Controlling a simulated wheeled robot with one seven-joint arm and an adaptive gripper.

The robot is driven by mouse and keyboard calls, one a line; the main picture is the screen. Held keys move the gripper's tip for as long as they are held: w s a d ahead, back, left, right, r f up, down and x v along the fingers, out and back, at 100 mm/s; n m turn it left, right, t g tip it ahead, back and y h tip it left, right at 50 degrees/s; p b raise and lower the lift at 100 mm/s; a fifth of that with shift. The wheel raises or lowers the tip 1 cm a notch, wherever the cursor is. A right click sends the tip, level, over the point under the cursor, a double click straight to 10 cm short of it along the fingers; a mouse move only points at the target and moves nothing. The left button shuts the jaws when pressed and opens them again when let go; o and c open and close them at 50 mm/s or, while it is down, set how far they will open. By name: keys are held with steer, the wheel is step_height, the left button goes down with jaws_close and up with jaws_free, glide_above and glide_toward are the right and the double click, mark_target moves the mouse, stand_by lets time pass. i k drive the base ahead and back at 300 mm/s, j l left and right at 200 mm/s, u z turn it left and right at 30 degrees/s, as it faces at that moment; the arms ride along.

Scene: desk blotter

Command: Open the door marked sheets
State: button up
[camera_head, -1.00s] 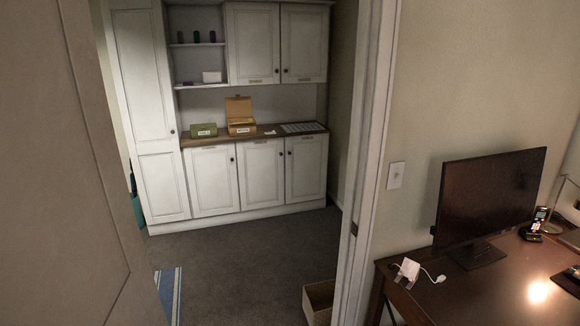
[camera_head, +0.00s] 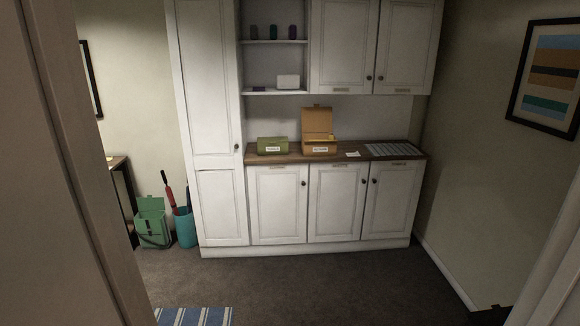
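A white cabinet unit stands ahead in the head view. It has two upper doors, a left one (camera_head: 344,45) and a right one (camera_head: 406,48). Below the worktop are three lower doors: left (camera_head: 278,205), middle (camera_head: 336,203) and right (camera_head: 389,201). These doors carry small label plates, too small to read, so I cannot tell which says sheets. A tall door (camera_head: 207,90) with a dark knob is at the unit's left. All the doors look closed. My gripper is not in view.
The worktop (camera_head: 287,156) holds a green box (camera_head: 272,146), an open tan box (camera_head: 319,148) and a pale flat item (camera_head: 394,150). A green bag (camera_head: 153,222) and teal bin (camera_head: 186,229) stand left. The dark carpet (camera_head: 310,285) before the unit is clear. Door frame edges flank me.

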mark_target(336, 193)
steer(key=i+u, duration=0.2)
steer(key=i, duration=0.45)
steer(key=i+u, duration=0.15)
steer(key=i, duration=0.55)
steer(key=i+l+u, duration=0.2)
steer(key=i, duration=0.45)
steer(key=i+l+z, duration=0.1)
steer(key=i+z, duration=0.7)
steer(key=i+j+z, duration=0.2)
steer(key=z, duration=0.2)
steer(key=i+j+z, duration=0.4)
steer(key=i+z, duration=0.65)
steer(key=z, duration=0.15)
steer(key=i+j+z, duration=0.1)
steer(key=i+z, duration=0.3)
steer(key=k, duration=0.05)
